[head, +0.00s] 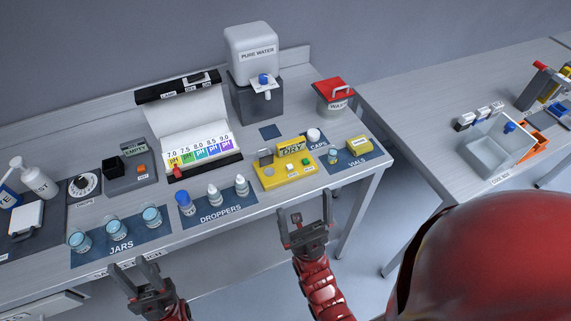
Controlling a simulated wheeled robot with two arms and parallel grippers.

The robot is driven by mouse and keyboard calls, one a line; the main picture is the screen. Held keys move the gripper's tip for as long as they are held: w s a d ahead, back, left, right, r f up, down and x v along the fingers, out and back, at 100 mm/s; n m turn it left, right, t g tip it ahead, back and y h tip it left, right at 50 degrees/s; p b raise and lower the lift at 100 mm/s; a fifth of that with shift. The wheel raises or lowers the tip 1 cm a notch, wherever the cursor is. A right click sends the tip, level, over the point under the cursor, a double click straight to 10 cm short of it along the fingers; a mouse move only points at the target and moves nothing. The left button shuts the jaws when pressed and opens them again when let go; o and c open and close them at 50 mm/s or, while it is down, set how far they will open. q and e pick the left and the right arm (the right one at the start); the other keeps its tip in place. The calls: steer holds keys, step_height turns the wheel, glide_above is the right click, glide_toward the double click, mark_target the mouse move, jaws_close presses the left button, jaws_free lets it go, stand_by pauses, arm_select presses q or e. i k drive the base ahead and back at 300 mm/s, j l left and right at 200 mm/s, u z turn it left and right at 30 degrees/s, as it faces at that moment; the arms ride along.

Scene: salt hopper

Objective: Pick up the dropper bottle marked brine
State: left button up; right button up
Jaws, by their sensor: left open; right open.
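Three small bottles stand upright on the blue DROPPERS mat (233,212): a blue one (185,203) at the left, a white-tipped one (214,195) in the middle and another white-tipped one (242,185) at the right. Their labels are too small to read, so I cannot tell which is marked brine. My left gripper (134,273) is open and empty, in front of the table's front edge, below the jars. My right gripper (305,213) is open and empty, in front of the table edge, to the right of the bottles and apart from them.
Three jars (116,229) stand on the JARS mat to the left. A yellow device (284,170) sits right of the droppers, and a pH chart stand (202,145) behind them. A water dispenser (254,75) and red-lidded waste bin (333,97) are farther back.

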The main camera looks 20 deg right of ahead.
mark_target(214, 195)
steer(key=k+l, duration=0.1)
steer(key=k, duration=1.35)
